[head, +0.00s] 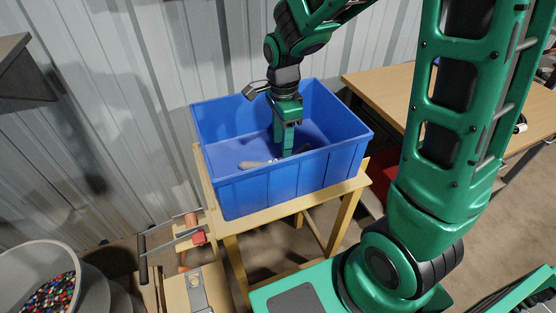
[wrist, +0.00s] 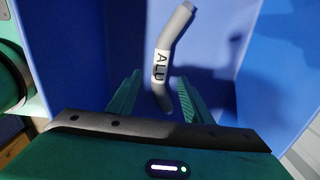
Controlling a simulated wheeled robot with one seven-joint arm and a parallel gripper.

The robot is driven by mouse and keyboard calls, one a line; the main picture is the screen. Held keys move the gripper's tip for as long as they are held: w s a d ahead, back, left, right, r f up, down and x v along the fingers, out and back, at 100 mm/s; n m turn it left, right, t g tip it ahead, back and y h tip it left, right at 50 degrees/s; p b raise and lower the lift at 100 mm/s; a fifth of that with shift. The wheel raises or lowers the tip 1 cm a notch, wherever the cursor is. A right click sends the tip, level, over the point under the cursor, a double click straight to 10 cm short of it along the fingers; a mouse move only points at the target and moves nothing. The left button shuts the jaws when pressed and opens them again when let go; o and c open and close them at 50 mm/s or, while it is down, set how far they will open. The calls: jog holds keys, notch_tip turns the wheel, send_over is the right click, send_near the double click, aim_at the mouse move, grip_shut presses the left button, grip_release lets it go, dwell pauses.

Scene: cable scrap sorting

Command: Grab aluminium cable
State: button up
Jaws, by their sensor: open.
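The aluminium cable (wrist: 171,45) is a short, bent grey piece with a white label reading "ALU". In the wrist view its near end lies between the two fingers of my gripper (wrist: 158,98), and its far end reaches up past them. My gripper is open, with a finger on each side of the cable. In the head view my gripper (head: 284,152) points down inside the blue bin (head: 270,187), low near the floor. A grey piece (head: 257,163) shows beside the fingers there; the rest is hidden by the gripper and the bin wall.
The bin stands on a wooden stand (head: 290,205), and its walls surround my gripper. A wooden table (head: 385,82) is at the right. A grey container of coloured granules (head: 48,298) is at the lower left. A corrugated metal wall (head: 120,90) stands behind.

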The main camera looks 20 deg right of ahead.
jog(key=shift+a+f, duration=0.15)
jog(key=shift+f, duration=1.35)
jog(key=shift+a+f, duration=0.15)
jog(key=shift+f, duration=1.35)
jog(key=shift+w, duration=0.1)
grip_shut()
